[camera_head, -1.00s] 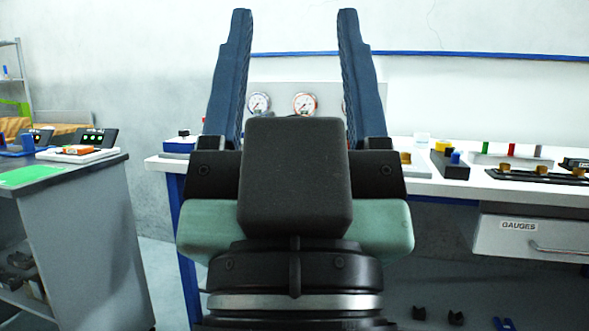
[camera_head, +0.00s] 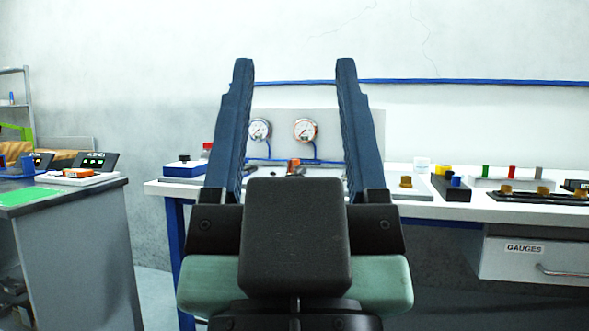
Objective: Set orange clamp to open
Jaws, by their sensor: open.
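My gripper (camera_head: 294,66) is large in the middle of the picture. Its two dark blue fingers point up and stand wide apart with nothing between them. A small orange part (camera_head: 293,165) shows between the fingers, on the white workbench (camera_head: 425,208) beyond. It looks like the orange clamp, but it is too small and too much covered by my gripper body to tell its handle position. My gripper is apart from it.
Two pressure gauges (camera_head: 305,130) sit on a panel behind the bench. A blue box with a black knob (camera_head: 185,167) stands at the bench's left end. Knobs and coloured pegs line its right side. A grey table (camera_head: 85,240) at left carries an orange object (camera_head: 77,172).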

